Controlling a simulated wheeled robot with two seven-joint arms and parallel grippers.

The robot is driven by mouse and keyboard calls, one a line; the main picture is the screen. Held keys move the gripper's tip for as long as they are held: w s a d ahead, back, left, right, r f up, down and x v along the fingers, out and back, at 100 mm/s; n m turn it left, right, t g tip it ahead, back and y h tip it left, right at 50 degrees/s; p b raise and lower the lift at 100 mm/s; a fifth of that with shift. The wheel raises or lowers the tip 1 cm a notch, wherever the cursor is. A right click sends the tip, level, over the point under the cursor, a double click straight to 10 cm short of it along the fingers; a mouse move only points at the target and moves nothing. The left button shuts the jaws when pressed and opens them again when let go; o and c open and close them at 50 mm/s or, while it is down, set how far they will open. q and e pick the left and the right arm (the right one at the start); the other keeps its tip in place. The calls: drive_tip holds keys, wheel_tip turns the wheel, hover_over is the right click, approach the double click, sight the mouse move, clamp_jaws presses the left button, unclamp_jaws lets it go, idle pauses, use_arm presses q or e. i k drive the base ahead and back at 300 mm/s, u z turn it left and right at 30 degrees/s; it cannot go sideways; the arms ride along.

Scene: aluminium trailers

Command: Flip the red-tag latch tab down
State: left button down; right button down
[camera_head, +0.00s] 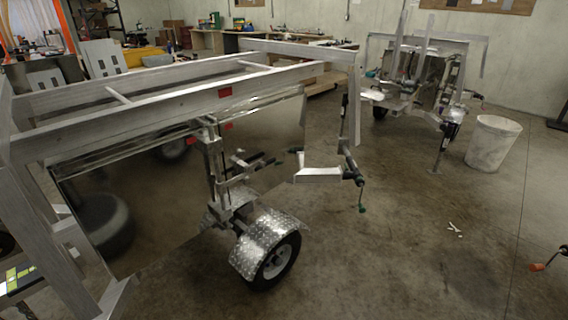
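An aluminium trailer (165,108) fills the left and middle of the head view. It carries several small red marks: one red tag (225,92) on the upper rail, and a lower red tag (228,127) near the upright post. A further red mark (190,140) sits just left of the post. The latch tab itself is too small to make out, so I cannot tell whether it is up or down. Neither of my grippers is in view.
The trailer's wheel (277,262) sits under a diamond-plate fender (262,229). A crank handle (361,208) sticks out at the trailer's right end. A second trailer (418,75) and a pale bin (493,143) stand farther right. The concrete floor (420,265) at front right is mostly clear.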

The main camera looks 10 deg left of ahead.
sight(263, 164)
drive_tip(key=i, duration=1.2)
drive_tip(key=u, duration=1.85)
